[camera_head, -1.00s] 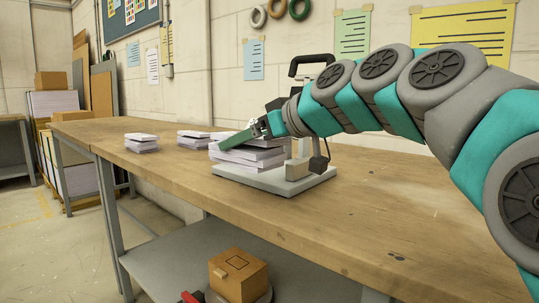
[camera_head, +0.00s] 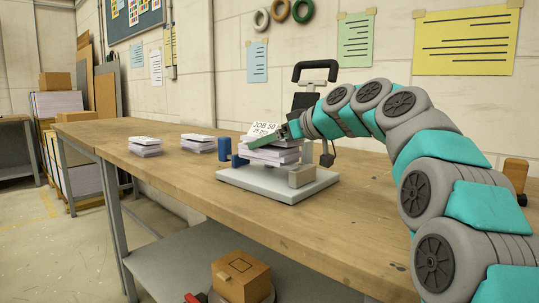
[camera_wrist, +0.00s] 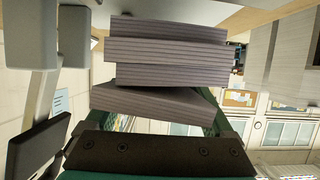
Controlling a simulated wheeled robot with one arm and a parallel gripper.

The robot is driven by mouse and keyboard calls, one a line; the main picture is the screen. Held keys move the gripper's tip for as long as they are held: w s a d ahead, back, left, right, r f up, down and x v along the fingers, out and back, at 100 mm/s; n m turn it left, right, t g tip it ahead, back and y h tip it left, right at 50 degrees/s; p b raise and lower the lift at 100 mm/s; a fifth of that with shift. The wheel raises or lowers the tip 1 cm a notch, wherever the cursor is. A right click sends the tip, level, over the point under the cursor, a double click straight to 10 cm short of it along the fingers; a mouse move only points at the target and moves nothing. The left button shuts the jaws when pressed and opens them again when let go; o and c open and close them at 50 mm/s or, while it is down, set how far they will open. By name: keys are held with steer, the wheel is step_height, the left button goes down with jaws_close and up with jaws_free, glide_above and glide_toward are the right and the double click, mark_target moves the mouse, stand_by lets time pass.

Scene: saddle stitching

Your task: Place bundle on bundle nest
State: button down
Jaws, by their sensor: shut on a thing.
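My gripper (camera_head: 268,141) is shut on a bundle (camera_head: 276,155) of white-lilac booklets, stacked in offset layers. One green finger shows along its upper left side. In the wrist view the bundle (camera_wrist: 165,48) fills the upper middle, between the green fingers (camera_wrist: 158,118). It is over the light grey base plate (camera_head: 275,190) of a machine with a black lever handle (camera_head: 316,66). I cannot tell whether it touches the plate. Blue upright posts (camera_head: 225,149) stand just left of it, possibly part of the bundle nest. A card (camera_head: 263,129) reading "JOB 50" stands behind it, partly hidden.
Two smaller paper stacks lie to the left on the wooden bench (camera_head: 165,180): one (camera_head: 145,147) near the far end, one (camera_head: 198,143) closer. The bench front is clear. A cardboard box (camera_head: 241,276) is on the lower shelf.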

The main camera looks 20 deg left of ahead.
mark_target(292, 148)
steer(key=shift+f, duration=1.7)
steer(key=shift+f+b, duration=0.15)
steer(key=shift+b, duration=0.15)
jaws_free()
steer(key=shift+d+r, duration=0.1)
steer(key=shift+r, duration=0.1)
steer(key=v, duration=1.1)
steer(key=shift+s+d+b, duration=0.25)
steer(key=shift+d+b, duration=0.05)
steer(key=shift+b, duration=0.05)
